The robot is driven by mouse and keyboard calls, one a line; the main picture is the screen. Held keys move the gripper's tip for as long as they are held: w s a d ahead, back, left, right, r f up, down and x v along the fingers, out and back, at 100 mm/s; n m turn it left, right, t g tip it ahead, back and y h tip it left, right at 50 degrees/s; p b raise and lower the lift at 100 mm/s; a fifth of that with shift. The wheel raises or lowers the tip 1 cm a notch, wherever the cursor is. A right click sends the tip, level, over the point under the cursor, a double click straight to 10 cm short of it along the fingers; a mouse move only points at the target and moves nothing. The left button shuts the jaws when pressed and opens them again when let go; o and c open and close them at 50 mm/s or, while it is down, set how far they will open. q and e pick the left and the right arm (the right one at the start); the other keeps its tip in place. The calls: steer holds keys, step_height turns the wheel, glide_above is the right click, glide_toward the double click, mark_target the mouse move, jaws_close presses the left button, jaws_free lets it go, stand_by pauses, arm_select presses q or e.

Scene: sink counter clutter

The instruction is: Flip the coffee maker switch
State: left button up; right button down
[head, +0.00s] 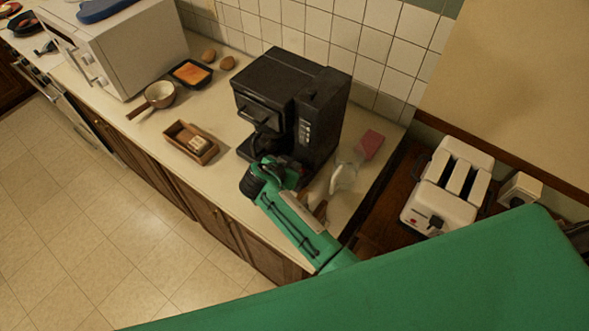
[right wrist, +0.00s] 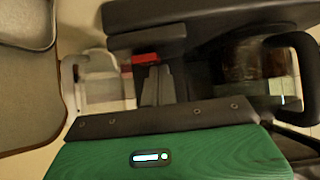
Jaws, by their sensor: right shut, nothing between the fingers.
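The black coffee maker (head: 322,115) stands upright on the counter against the tiled wall. A column of small pale controls (head: 304,131) shows on its front right; I cannot tell which is the switch. My right gripper (head: 256,182) is low at the coffee maker's front, its green wrist close to the base. In the right wrist view its fingers (right wrist: 158,86) are shut and empty. A dark carafe with a black loop handle (right wrist: 306,62) is to their right, partly hidden. Contact with the machine cannot be told. My left gripper is not in view.
A clear glass vessel (head: 343,178) and a pink sponge (head: 370,144) are right of the coffee maker. A wooden box (head: 181,148), a pan (head: 159,94) and a dark tray (head: 190,84) are left. A white toaster (head: 440,205) is beyond the counter's right end.

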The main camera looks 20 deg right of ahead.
steer(key=shift+s+r, duration=0.2)
steer(key=shift+s, duration=0.15)
steer(key=shift+w+d+f, duration=0.1)
steer(key=shift+w+d, duration=0.1)
steer(key=shift+w, duration=0.2)
steer(key=shift+w+d, duration=0.2)
steer(key=shift+d, duration=0.1)
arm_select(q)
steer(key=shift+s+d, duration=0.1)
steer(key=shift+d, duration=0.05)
arm_select(e)
steer(key=shift+d+r, duration=0.1)
steer(key=shift+r, duration=0.15)
steer(key=shift+w, duration=0.1)
